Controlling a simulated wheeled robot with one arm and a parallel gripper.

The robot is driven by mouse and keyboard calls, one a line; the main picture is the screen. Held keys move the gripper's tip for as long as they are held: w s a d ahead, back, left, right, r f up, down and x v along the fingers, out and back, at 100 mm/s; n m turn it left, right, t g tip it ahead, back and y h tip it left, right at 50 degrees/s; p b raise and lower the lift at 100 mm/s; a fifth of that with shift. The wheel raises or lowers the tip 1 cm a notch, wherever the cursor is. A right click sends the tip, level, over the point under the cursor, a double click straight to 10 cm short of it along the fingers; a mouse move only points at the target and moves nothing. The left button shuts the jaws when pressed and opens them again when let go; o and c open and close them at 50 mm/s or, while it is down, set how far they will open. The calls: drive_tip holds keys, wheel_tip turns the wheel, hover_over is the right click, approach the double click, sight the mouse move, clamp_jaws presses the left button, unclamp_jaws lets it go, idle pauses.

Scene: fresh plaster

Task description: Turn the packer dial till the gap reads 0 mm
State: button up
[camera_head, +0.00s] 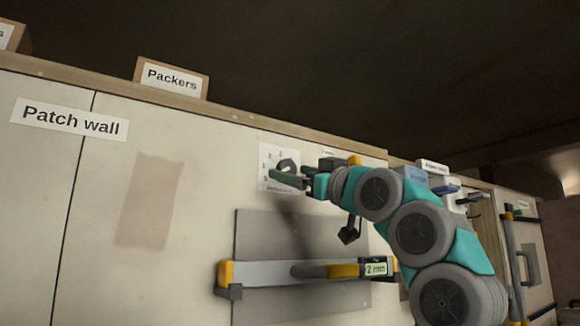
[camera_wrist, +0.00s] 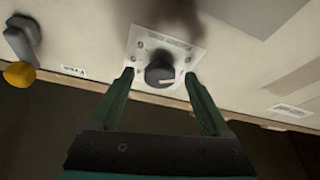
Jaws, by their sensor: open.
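The packer dial (camera_head: 287,164) is a dark round knob on a white numbered plate (camera_head: 266,158) on the wall. In the wrist view the dial (camera_wrist: 159,69) sits between the fingertips, with a pale pointer mark on it. The small plate figures are hard to read there. My gripper (camera_head: 289,176) is at the plate, its green fingers partly hiding the dial in the head view. In the wrist view my gripper (camera_wrist: 159,77) is open, one finger on each side of the dial, with space visible beside it. The gap readout (camera_head: 376,268) shows 2 mm.
A long bar (camera_head: 265,271) with yellow fittings lies across a grey patch (camera_head: 262,236) below the dial. A "Packers" sign (camera_head: 172,77) stands on the wall's top ledge. A "Patch wall" label (camera_head: 68,120) is at left. Coloured blocks and handles are behind my arm at right.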

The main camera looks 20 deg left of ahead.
drive_tip(key=shift+x, duration=0.8)
clamp_jaws()
